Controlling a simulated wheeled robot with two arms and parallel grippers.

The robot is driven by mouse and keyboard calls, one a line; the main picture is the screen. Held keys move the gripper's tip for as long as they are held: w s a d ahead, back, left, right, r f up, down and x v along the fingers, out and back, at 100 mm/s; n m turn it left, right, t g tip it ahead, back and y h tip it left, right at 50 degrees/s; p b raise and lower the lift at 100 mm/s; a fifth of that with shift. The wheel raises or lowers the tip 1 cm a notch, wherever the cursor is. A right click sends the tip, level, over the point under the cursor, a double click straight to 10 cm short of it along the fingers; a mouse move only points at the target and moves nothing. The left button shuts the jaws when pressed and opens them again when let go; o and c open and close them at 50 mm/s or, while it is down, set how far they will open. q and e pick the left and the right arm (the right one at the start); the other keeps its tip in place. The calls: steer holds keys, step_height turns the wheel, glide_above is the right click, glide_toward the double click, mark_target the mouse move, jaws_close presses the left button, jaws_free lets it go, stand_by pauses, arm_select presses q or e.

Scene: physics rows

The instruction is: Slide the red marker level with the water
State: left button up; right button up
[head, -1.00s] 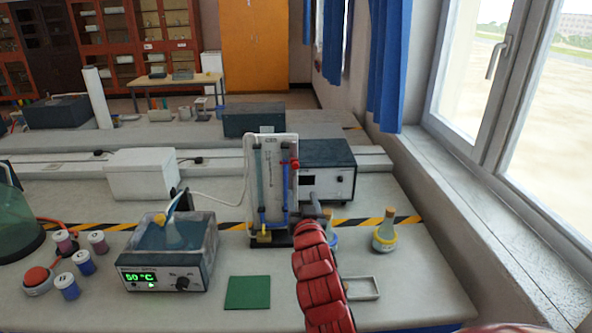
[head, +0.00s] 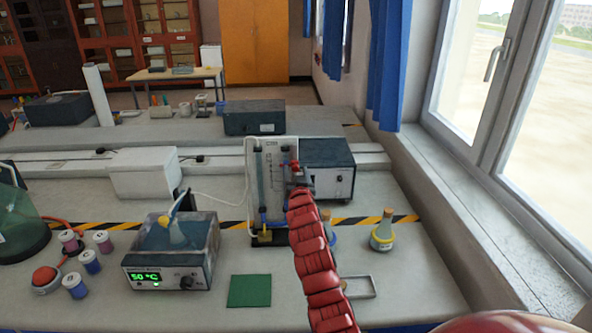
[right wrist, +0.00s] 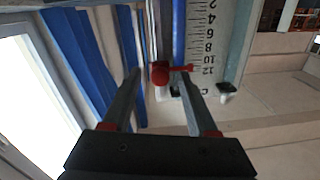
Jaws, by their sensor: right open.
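The red marker (head: 294,165) is at the right edge of a white upright tube board (head: 276,149), near its upper part. In the right wrist view the marker (right wrist: 160,74) is a round red knob with a thin pointer reaching toward the printed scale (right wrist: 206,45). A blue column (right wrist: 179,30) runs beside the scale; its level is hard to read. In the head view, blue water (head: 263,216) shows low in the tubes. My right gripper (head: 297,184) is open, just below the marker. In the wrist view its fingertips (right wrist: 159,78) appear either side of the knob; contact is unclear.
A dark-fronted box (head: 326,168) stands close to the board's right. A flask (head: 383,232) stands farther right. The heated bath (head: 171,252) is to the left, and a green mat (head: 249,291) lies on clear bench in front.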

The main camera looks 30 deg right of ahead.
steer(key=shift+w+d, duration=0.1)
steer(key=shift+w, duration=0.1)
jaws_close()
stand_by(0.3)
stand_by(1.1)
